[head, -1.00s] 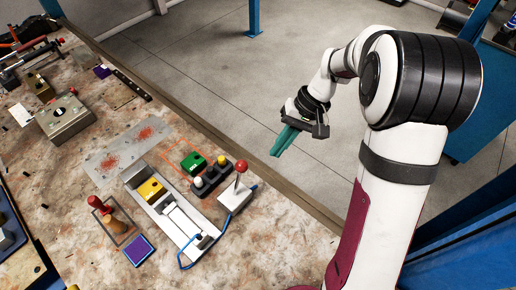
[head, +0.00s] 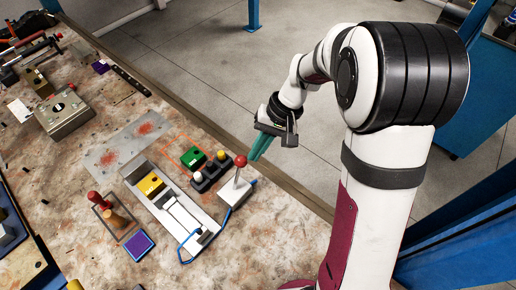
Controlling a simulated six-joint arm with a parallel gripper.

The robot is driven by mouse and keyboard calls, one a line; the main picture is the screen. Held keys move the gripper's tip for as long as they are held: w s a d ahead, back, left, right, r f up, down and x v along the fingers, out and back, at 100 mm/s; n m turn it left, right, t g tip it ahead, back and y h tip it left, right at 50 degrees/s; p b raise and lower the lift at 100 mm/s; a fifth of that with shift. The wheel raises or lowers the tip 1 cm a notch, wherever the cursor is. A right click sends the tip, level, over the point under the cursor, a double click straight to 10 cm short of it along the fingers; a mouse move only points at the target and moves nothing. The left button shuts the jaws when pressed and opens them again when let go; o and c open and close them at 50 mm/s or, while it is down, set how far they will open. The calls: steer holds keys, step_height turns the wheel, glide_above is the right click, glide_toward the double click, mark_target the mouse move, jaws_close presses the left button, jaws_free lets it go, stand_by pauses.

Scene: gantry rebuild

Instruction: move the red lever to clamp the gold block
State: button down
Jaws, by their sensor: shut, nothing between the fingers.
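The red lever is a red ball (head: 240,161) on a thin stick that rises from a white box (head: 236,193) near the table's far edge. The gold block (head: 151,185) sits at the upper left end of a long white clamp fixture (head: 183,217). A pale sliding part of the fixture lies apart from the block, to its lower right. My gripper (head: 254,157), with green fingers, is shut and empty. In the picture its fingertips are just right of the red ball; I cannot tell whether they touch it.
A blue cable (head: 183,249) runs between lever box and fixture. A purple square (head: 138,245), a red-topped peg (head: 96,198) and a grey metal box (head: 65,116) lie farther left.

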steer(key=s+a+r+t+h, duration=0.1)
steer(key=s+a, duration=0.5)
steer(key=shift+s+a+r+t+h, duration=0.15)
steer(key=shift+s+a+t+h, duration=0.15)
steer(key=shift+s+a, duration=0.1)
stand_by(0.4)
stand_by(0.6)
steer(key=s+d+v, duration=0.1)
steer(key=s+v, duration=0.1)
steer(key=v, duration=0.9)
steer(key=s+d+f+m, duration=0.2)
steer(key=s+d, duration=0.1)
steer(key=s, duration=0.3)
steer(key=s+d+f+m+h, duration=0.1)
steer(key=s+d+f+m, duration=0.1)
steer(key=s, duration=0.5)
steer(key=shift+d, duration=0.75)
